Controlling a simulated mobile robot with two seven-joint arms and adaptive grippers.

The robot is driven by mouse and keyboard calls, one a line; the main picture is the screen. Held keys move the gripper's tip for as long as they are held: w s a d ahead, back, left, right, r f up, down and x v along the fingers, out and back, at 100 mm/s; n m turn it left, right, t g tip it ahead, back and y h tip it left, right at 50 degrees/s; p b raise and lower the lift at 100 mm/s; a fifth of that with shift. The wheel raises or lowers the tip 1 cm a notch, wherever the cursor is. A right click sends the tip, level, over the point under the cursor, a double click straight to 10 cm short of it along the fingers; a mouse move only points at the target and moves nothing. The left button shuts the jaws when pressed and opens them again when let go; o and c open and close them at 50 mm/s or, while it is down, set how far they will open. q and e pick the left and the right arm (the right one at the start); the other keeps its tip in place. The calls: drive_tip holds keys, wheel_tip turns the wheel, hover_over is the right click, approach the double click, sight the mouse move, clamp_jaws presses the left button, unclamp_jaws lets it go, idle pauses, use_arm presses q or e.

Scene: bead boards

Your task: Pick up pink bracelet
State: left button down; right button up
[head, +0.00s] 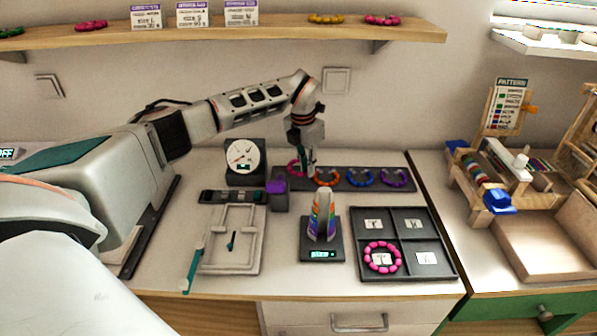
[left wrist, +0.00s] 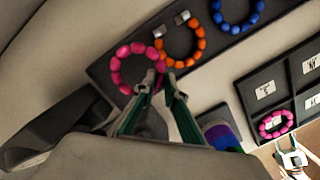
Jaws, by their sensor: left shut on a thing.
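A pink bracelet (head: 293,168) lies at the left end of the dark display strip (head: 340,187), and it also shows in the left wrist view (left wrist: 116,74). My left gripper (head: 307,166) reaches down over that end of the strip, and its fingertips (left wrist: 161,80) are shut on the right side of the pink bracelet. The bracelet is partly hidden by the gripper in the head view. A second pink bracelet (head: 367,255) lies in the front left compartment of the dark sorting tray (head: 436,238).
Orange (head: 326,184), blue (head: 361,185) and purple (head: 394,185) bracelets lie along the strip. A rainbow cone on a size base (head: 320,253), a purple block (head: 276,200) and a dial gauge (head: 243,177) stand close by. A wall shelf (head: 300,32) hangs above.

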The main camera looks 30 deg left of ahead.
use_arm(q)
drive_tip(key=w+d+b, duration=0.1)
drive_tip(key=w+d, duration=0.1)
drive_tip(key=d, duration=0.1)
drive_tip(key=w+d+b, duration=0.1)
drive_tip(key=w+d, duration=0.2)
drive_tip(key=d, duration=0.1)
drive_tip(key=w+d+b, duration=0.1)
drive_tip(key=w+d, duration=0.1)
drive_tip(key=d, duration=0.2)
drive_tip(key=shift+w+f, duration=0.25)
drive_tip(key=shift+w, duration=0.1)
drive_tip(key=shift+w+d+r+b, duration=0.1)
drive_tip(key=shift+w+d+b, duration=0.25)
drive_tip(key=shift+d+b, duration=0.15)
drive_tip(key=shift+w+d+r, duration=0.15)
drive_tip(key=shift+d, duration=0.2)
